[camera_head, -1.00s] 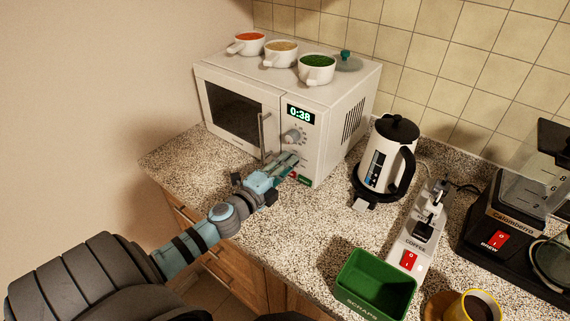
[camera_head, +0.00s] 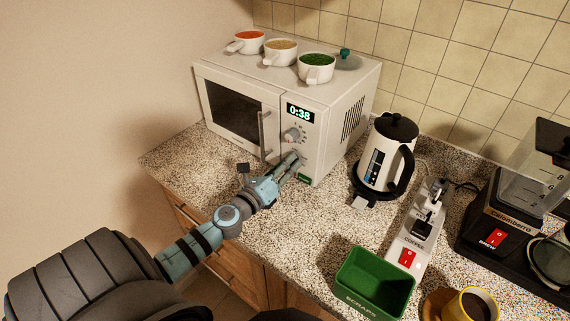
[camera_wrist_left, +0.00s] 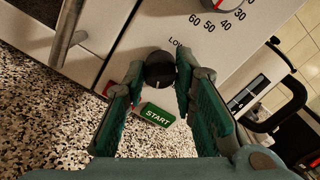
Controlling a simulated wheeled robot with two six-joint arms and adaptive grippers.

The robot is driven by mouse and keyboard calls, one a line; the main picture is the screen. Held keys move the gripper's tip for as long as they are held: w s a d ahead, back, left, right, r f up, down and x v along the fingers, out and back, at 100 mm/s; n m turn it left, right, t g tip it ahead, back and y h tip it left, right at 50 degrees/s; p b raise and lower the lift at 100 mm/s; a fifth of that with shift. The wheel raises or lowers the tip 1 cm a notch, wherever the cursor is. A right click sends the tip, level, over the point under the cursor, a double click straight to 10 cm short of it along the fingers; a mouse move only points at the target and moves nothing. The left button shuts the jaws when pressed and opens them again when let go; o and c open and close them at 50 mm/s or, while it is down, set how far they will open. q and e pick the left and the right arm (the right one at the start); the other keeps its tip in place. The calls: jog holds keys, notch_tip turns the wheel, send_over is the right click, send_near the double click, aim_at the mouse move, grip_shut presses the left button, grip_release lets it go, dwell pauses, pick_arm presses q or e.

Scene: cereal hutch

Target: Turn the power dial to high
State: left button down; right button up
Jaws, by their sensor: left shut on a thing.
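The white microwave (camera_head: 314,148) stands on the counter, its display reading 0:38. My left gripper (camera_head: 294,161) reaches the lower part of its control panel and hides the lower dial in the head view. In the left wrist view, the black power dial (camera_wrist_left: 159,70) sits between the two green-padded fingers of my left gripper (camera_wrist_left: 160,80), which are shut on it. A "LOW" label shows above the dial; a pale mark shows on the dial's lower part. The timer dial (camera_head: 291,135) is above, with numbers around it. My right gripper is not in view.
A green START button (camera_wrist_left: 157,115) is just below the dial. The microwave door handle (camera_wrist_left: 68,30) is close on the left. Three cups stand on the microwave. A kettle (camera_head: 386,155), a scraps bin (camera_head: 350,291) and a coffee grinder (camera_head: 411,250) are to the right.

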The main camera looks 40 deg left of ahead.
pick_arm(q)
jog(key=m, duration=0.4)
jog(key=shift+f+m, duration=0.1)
jog(key=shift+m, duration=0.3)
dwell(0.4)
jog(key=c, duration=1.3)
grip_release()
jog(key=s, duration=1.2)
jog(key=shift+d, duration=0.4)
